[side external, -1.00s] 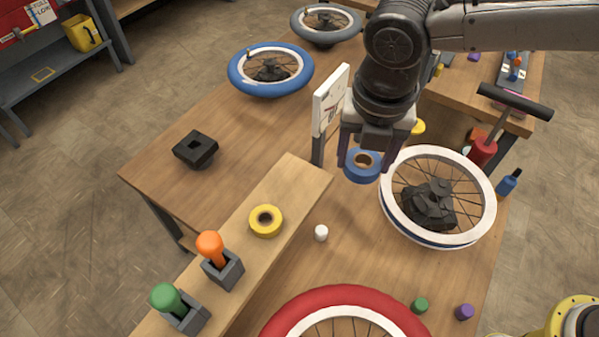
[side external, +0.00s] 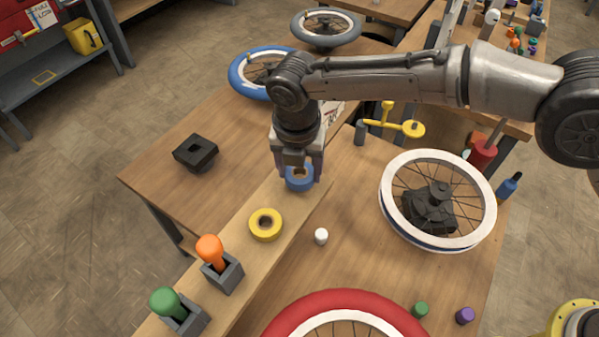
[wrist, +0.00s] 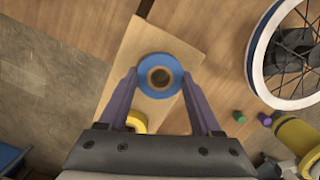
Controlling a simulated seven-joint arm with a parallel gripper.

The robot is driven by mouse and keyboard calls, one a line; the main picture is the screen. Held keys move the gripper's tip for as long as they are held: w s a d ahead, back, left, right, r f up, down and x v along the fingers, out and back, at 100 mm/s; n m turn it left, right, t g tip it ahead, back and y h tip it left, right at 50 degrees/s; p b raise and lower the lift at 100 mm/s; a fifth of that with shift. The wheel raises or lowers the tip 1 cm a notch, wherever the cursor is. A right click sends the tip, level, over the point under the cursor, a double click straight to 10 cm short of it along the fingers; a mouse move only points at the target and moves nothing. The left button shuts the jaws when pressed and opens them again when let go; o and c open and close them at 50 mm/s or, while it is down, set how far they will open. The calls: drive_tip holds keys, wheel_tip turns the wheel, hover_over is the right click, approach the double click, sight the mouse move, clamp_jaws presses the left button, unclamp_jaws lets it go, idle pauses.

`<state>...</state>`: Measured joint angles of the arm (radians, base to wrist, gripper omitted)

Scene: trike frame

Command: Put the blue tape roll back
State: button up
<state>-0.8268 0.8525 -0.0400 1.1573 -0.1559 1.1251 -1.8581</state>
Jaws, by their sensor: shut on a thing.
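The blue tape roll (side external: 299,179) is between the fingers of my gripper (side external: 298,172), which is shut on it. It is over the far end of the light wooden board (side external: 245,252). I cannot tell for sure whether the roll touches the board. In the wrist view the roll (wrist: 160,76) lies flat between the two purple fingers, its brown core facing the camera. The yellow tape roll (side external: 266,225) lies on the board, nearer the camera than the blue roll, and is partly hidden by my gripper in the wrist view (wrist: 137,121).
On the board, an orange-handled tool (side external: 210,249) and a green-handled tool (side external: 168,301) stand in grey holders. A black block (side external: 195,151) is on the table to the left. A white-rimmed wheel (side external: 393,217), a small white cylinder (side external: 321,236) and a red tire (side external: 345,302) are to the right.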

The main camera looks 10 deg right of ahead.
sight(298, 181)
drive_tip(key=shift+f, duration=0.8)
drive_tip(key=shift+f, duration=0.1)
drive_tip(key=o, duration=1.5)
wheel_tip(298, 181, up, 12)
drive_tip(key=s, duration=0.1)
drive_tip(key=shift+s+a, duration=0.35)
